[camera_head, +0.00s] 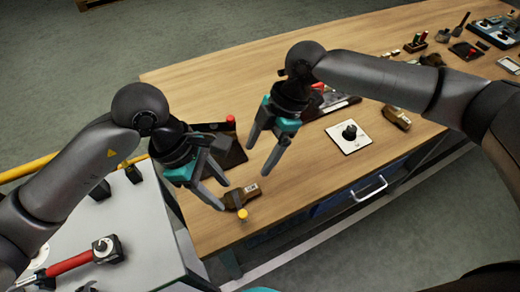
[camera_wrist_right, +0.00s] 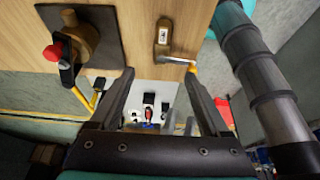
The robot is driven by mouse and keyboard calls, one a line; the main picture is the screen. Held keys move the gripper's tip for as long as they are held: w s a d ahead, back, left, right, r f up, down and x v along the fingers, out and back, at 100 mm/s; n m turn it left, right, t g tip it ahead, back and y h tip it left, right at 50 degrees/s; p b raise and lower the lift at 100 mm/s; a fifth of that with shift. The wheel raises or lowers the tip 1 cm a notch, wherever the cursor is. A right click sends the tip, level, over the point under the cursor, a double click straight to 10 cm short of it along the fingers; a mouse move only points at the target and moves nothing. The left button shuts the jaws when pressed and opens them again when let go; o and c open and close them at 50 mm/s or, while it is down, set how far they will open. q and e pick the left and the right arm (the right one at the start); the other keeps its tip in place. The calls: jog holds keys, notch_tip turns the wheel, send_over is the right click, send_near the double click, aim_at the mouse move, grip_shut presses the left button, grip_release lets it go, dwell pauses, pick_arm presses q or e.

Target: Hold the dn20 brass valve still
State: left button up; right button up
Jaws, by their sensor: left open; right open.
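A brass-coloured valve body with a red-ended black handle (camera_wrist_right: 84,38) stands on a dark plate at the upper left of the right wrist view. In the head view its red end (camera_head: 231,118) and the dark plate (camera_head: 236,157) show behind my left gripper, which hides most of the rest. My left gripper (camera_head: 225,194) is open and empty at the front-left table edge, in front of the plate. My right gripper (camera_head: 259,159) is open and empty above the table, right of the plate. Its spread fingers also show in the right wrist view (camera_wrist_right: 160,74).
A brown labelled block (camera_head: 243,195) and a yellow-topped piece (camera_head: 243,215) are at the front edge. A white plate with a black knob (camera_head: 349,136) and a brown block (camera_head: 397,118) lie right. A grey cart (camera_head: 140,215) carries a red-handled tool (camera_head: 72,264).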

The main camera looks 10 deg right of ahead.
aim_at(239, 193)
jog(key=x, duration=1.5)
jog(key=shift+s+a, duration=0.15)
jog(key=shift+s, duration=0.15)
grip_shut()
jog(key=shift+c, duration=1.2)
grip_release()
grip_shut()
